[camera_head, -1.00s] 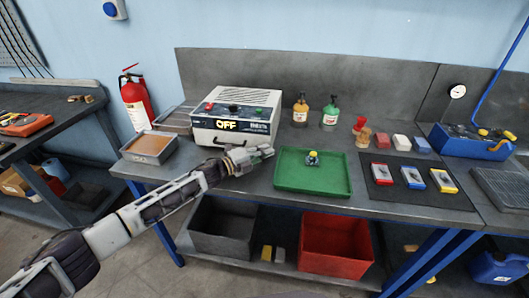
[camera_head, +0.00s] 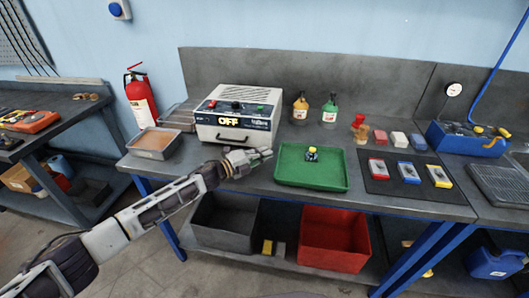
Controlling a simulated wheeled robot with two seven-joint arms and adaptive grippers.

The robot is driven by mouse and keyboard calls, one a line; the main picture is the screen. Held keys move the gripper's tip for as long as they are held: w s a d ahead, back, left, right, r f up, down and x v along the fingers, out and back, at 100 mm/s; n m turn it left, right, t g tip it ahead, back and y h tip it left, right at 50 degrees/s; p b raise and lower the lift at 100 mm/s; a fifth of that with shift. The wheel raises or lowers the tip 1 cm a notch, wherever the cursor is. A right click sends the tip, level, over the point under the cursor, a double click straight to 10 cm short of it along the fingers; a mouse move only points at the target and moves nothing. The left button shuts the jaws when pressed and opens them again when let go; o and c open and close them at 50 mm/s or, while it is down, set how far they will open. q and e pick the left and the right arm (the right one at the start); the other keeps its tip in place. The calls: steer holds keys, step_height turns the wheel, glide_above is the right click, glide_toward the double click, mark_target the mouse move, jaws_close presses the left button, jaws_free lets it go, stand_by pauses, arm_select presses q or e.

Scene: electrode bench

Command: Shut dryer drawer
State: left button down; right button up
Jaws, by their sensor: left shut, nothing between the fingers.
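The dryer (camera_head: 234,112) is a pale box on the bench at the back, with a lit OFF display, knobs and small lights on its front. Its drawer (camera_head: 231,137) has a dark bar handle and looks flush with the front face; a small gap cannot be ruled out. My left gripper (camera_head: 266,154) is shut and empty, just in front of and below the drawer's right part, apart from it in the picture. My right gripper is not in view.
A green tray (camera_head: 312,185) holding a small yellow and dark item lies right of my left gripper. A metal pan (camera_head: 157,144) stands left of the dryer. Two bottles (camera_head: 300,108) stand behind the tray. Grey (camera_head: 226,240) and red (camera_head: 335,262) bins sit below.

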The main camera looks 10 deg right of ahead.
arm_select(q)
steer(key=shift+s+a+r, duration=0.1)
steer(key=shift+s+a, duration=0.15)
steer(key=shift+a, duration=0.1)
steer(key=shift+a+f, duration=0.2)
steer(key=shift+a, duration=0.15)
steer(key=shift+s+a, duration=0.2)
steer(key=shift+s+a+r, duration=0.1)
steer(key=shift+s+a, duration=0.25)
steer(key=shift+a, duration=0.25)
steer(key=shift+v, duration=2.4)
steer(key=shift+s+a, duration=0.25)
steer(key=shift+a, duration=0.25)
steer(key=shift+s+a, duration=0.15)
steer(key=shift+a, duration=0.15)
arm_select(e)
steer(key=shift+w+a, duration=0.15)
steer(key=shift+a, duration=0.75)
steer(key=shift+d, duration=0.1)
